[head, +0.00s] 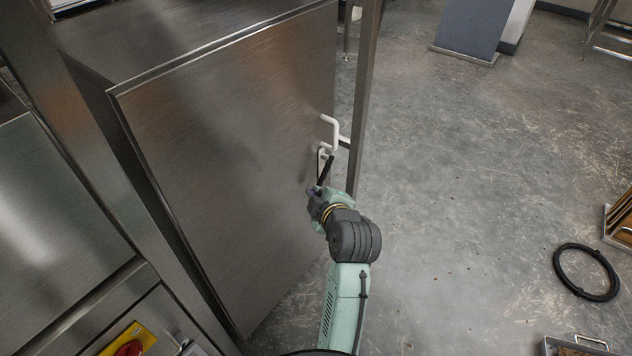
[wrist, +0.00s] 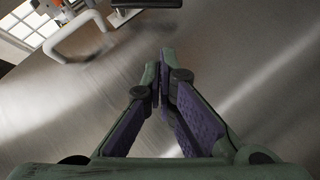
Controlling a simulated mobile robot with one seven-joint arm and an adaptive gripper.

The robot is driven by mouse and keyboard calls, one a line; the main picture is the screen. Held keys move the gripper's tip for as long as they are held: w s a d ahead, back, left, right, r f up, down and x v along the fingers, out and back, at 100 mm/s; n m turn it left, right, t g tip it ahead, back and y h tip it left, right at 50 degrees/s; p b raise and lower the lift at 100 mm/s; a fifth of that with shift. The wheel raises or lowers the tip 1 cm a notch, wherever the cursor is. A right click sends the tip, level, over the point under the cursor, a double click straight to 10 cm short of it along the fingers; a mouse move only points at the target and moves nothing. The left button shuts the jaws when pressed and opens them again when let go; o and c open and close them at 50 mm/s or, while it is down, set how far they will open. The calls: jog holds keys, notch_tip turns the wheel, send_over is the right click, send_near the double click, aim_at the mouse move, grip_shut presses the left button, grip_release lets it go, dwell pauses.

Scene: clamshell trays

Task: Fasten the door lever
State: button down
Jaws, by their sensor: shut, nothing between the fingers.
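A large brushed-steel door (head: 220,150) fills the left middle of the head view. A white bent handle (head: 333,130) stands out near its right edge; it also shows at the upper left of the wrist view (wrist: 75,35). Just below the handle is a dark lever (head: 325,171) on a white mount, slanting downward in the head view. A dark bar, seemingly the lever (wrist: 147,4), is cut off by the top of the wrist view. My gripper (head: 316,192) is close to the lever's lower end; contact cannot be told. Its fingers (wrist: 163,60) are together and empty in front of the door face.
A steel post (head: 363,90) stands just behind the door's right edge. A yellow panel with a red knob (head: 130,346) is at the lower left. Open concrete floor (head: 460,190) lies to the right, with a black coiled hose (head: 557,270) on it.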

jog(key=w+f+p, duration=0.1)
jog(key=w+f, duration=0.5)
jog(key=w, duration=0.4)
jog(key=shift+a+f, duration=0.3)
jog(key=shift+f, duration=0.1)
jog(key=shift+w+f, duration=0.15)
jog(key=shift+t+b, duration=0.3)
jog(key=shift+b, duration=0.4)
